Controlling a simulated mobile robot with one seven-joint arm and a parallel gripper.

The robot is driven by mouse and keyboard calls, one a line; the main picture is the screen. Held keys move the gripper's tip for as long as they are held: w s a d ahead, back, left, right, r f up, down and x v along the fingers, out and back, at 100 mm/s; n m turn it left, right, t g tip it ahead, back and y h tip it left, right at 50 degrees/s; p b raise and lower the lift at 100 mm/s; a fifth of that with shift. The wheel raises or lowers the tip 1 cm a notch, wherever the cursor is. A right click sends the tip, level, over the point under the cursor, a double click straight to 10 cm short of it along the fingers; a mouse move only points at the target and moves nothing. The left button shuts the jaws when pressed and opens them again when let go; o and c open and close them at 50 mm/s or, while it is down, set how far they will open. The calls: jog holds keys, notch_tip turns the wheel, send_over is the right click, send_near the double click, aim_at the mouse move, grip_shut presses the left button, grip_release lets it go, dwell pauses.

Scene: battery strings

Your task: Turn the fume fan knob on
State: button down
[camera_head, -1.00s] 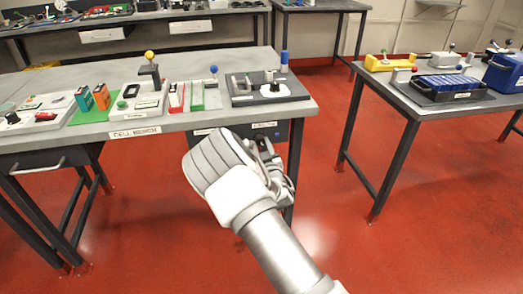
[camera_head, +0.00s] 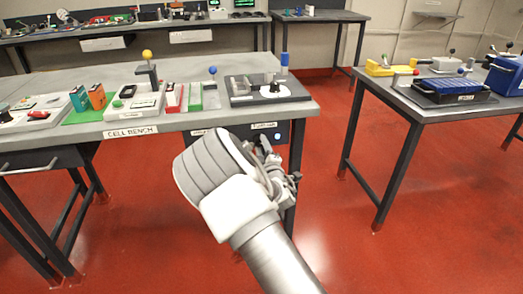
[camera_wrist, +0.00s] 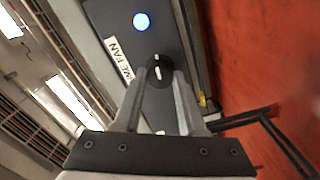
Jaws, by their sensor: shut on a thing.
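The fume fan panel (camera_wrist: 105,18) is a dark box fixed under the front of the cell bench. In the wrist view its round black knob (camera_wrist: 157,62) has a white mark that runs roughly up and down the picture. My gripper (camera_wrist: 160,76) is shut on the knob, one finger on each side. A round indicator light (camera_wrist: 141,21) glows bluish white, and the light also shows in the head view (camera_head: 278,136). A white label (camera_wrist: 117,58) reading "ME FAN" is partly hidden by a finger. In the head view my wrist hides the knob.
The cell bench (camera_head: 215,122) carries batteries, trays and small levers above the panel. A bench leg (camera_head: 296,160) stands just right of my gripper. A second table (camera_head: 450,115) is at the right, with open red floor between.

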jog(key=shift+n, duration=0.6)
jog(key=shift+r, duration=0.1)
jog(key=shift+c, duration=2.3)
grip_release()
jog(key=p+v, duration=0.2)
jog(key=v, duration=1.5)
jog(key=shift+s, duration=0.2)
jog(key=shift+w+d, duration=0.1)
